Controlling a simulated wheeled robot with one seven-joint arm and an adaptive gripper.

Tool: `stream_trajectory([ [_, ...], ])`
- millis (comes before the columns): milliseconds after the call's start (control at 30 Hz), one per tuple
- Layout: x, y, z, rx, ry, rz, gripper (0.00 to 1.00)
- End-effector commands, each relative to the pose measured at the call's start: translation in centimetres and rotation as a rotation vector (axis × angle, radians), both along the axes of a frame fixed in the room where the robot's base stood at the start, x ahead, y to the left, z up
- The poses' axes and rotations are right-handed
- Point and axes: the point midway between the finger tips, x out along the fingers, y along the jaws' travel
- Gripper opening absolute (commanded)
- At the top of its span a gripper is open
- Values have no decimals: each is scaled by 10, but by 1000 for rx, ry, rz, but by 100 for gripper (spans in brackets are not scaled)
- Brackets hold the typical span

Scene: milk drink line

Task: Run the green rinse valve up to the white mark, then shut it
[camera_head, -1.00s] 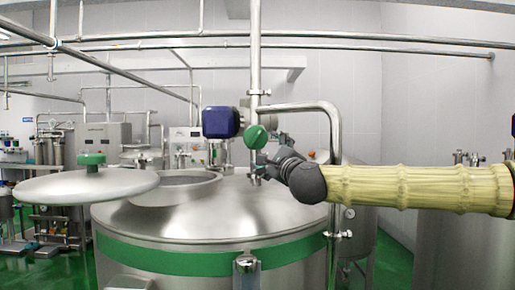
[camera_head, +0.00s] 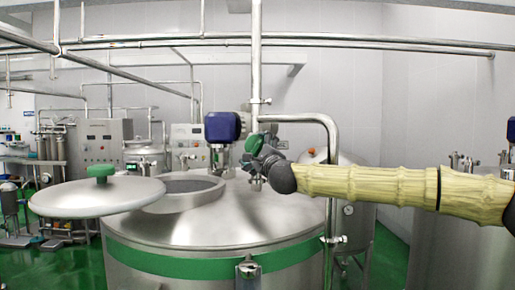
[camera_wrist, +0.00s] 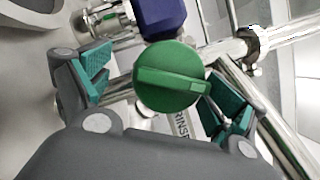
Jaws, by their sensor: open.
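The green rinse valve knob (camera_wrist: 172,76) is round with a raised bar across its face, roughly level in the wrist view. It sits between my gripper's teal finger pads (camera_wrist: 159,90), one at each side. My gripper is open; I cannot tell whether either pad touches the knob. A white label reading "RINSE" (camera_wrist: 183,125) is partly hidden below the knob. In the head view the knob (camera_head: 253,143) is mostly covered by my gripper (camera_head: 258,148), beside the vertical steel pipe. I cannot make out a white mark.
A blue box-shaped unit (camera_head: 222,127) is left of the knob. A bent steel pipe (camera_head: 331,150) runs close to my arm. Below is a large steel tank (camera_head: 215,225) with a green band and an open hatch; its round lid (camera_head: 70,200) is swung left.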

Motion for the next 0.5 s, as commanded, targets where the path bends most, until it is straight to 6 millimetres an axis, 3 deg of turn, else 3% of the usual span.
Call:
stream_trajectory([
  [267, -1, -3, 1, 1, 0, -5, 82],
  [500, 5, -3, -3, 2, 5, -5, 42],
])
